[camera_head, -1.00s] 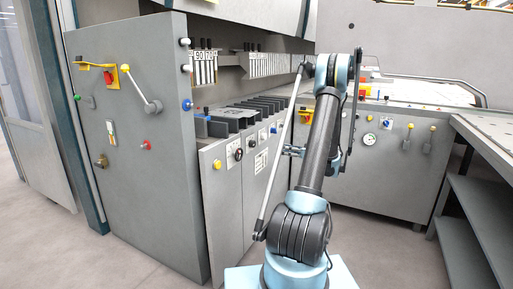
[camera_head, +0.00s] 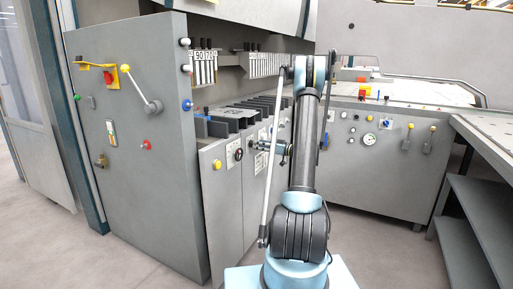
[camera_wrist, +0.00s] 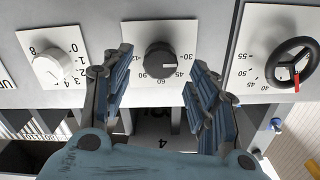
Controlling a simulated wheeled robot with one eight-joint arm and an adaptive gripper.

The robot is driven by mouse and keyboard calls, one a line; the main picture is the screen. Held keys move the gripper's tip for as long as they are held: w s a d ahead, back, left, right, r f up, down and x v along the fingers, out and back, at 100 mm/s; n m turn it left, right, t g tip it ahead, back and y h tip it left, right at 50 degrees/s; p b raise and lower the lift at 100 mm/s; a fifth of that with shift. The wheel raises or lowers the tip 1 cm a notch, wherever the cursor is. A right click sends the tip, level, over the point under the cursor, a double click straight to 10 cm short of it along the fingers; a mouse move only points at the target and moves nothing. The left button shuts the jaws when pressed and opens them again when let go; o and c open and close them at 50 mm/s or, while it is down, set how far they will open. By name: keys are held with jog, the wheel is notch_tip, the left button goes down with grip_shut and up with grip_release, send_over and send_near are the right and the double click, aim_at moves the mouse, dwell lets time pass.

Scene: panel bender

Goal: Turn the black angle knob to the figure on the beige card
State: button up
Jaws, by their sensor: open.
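The black angle knob (camera_wrist: 160,60) sits on a white plate (camera_wrist: 160,33) with a scale around it, in the upper middle of the wrist view. Its white pointer line points to the right. My gripper (camera_wrist: 157,88) is open, with one blue finger on each side below the knob. The knob is between the fingertips in the picture, and I cannot tell whether they touch it. In the head view my gripper (camera_head: 262,146) is small at the machine's front panel. I cannot make out the beige card.
A white knob (camera_wrist: 49,68) with its own scale is left of the black knob. A black handwheel (camera_wrist: 292,64) with a red pointer is to the right. A grey cabinet (camera_head: 145,150) with a lever stands left of my arm. Open floor lies in front.

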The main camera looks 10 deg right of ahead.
aim_at(252, 144)
jog(key=shift+x, duration=1.35)
jog(key=c, duration=1.1)
jog(key=shift+o, duration=0.2)
